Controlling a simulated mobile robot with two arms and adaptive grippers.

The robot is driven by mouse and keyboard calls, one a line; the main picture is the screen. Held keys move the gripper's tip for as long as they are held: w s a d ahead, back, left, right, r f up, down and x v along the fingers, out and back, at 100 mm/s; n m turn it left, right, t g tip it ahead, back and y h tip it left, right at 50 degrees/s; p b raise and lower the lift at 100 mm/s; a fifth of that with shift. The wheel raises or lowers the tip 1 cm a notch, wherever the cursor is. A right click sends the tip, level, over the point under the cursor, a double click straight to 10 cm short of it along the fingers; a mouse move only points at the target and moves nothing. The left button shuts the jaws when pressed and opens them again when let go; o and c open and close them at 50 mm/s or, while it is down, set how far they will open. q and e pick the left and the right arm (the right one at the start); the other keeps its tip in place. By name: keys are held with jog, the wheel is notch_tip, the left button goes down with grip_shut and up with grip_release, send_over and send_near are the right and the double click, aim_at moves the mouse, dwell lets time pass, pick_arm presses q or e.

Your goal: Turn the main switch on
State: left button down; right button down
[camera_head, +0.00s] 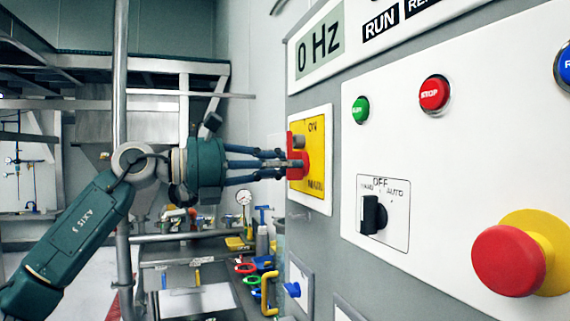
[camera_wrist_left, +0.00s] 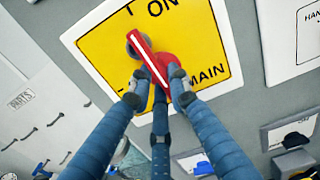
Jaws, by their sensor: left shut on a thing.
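The main switch is a red handle (camera_head: 299,162) on a yellow plate (camera_head: 318,130) marked ON at the top. In the left wrist view the handle (camera_wrist_left: 150,60) has a white line and slants from upper left to lower right. It points neither straight at ON nor straight sideways. The words ON and MAIN show on the plate (camera_wrist_left: 205,40). My left gripper (camera_head: 286,164) reaches the handle from the left. Its blue fingers (camera_wrist_left: 160,90) are shut around the handle's lower end. The fingertips partly hide that end and the plate's lower part. My right gripper is in neither view.
The panel to the right carries a green button (camera_head: 361,110), a red STOP button (camera_head: 434,94), a black selector knob (camera_head: 373,214) and a large red emergency button (camera_head: 508,260). The display (camera_head: 320,46) reads 0 Hz. A blue knob (camera_head: 292,289) sticks out below the switch.

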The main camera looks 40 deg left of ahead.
pick_arm(q)
jog(key=shift+f+m, duration=0.15)
jog(key=shift+m, duration=0.25)
jog(key=c, duration=1.9)
grip_release()
jog(key=shift+s, duration=0.1)
jog(key=v, duration=1.2)
